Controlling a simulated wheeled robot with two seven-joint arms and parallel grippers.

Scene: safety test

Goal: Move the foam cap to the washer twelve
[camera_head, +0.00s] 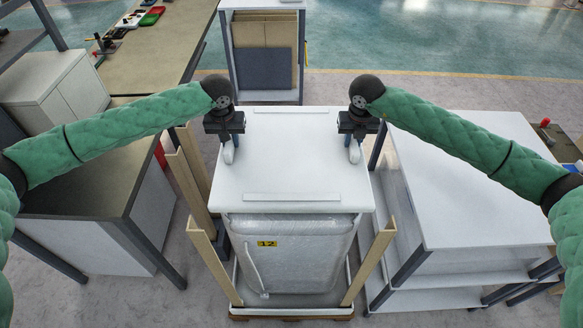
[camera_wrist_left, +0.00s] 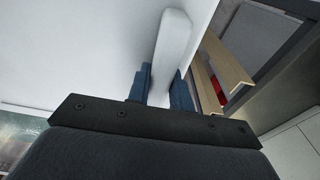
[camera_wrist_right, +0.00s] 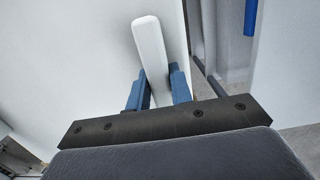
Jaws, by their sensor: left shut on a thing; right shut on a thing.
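The white foam cap (camera_head: 290,155) is a flat board with raised strips along its edges. It lies over the top of the washer marked 12 (camera_head: 305,255), a plastic-wrapped white unit with a yellow label. I cannot tell whether the cap touches the washer. My left gripper (camera_head: 228,143) is shut on the cap's left strip, which shows in the left wrist view (camera_wrist_left: 172,45). My right gripper (camera_head: 354,143) is shut on its right strip, which shows in the right wrist view (camera_wrist_right: 150,45). The cap looks about level.
Tan corner posts (camera_head: 213,262) stand around the washer on a wooden base. A white-topped table (camera_head: 470,190) is close on the right. A dark-topped cabinet (camera_head: 85,190) is on the left. A shelf with cardboard (camera_head: 265,45) stands behind.

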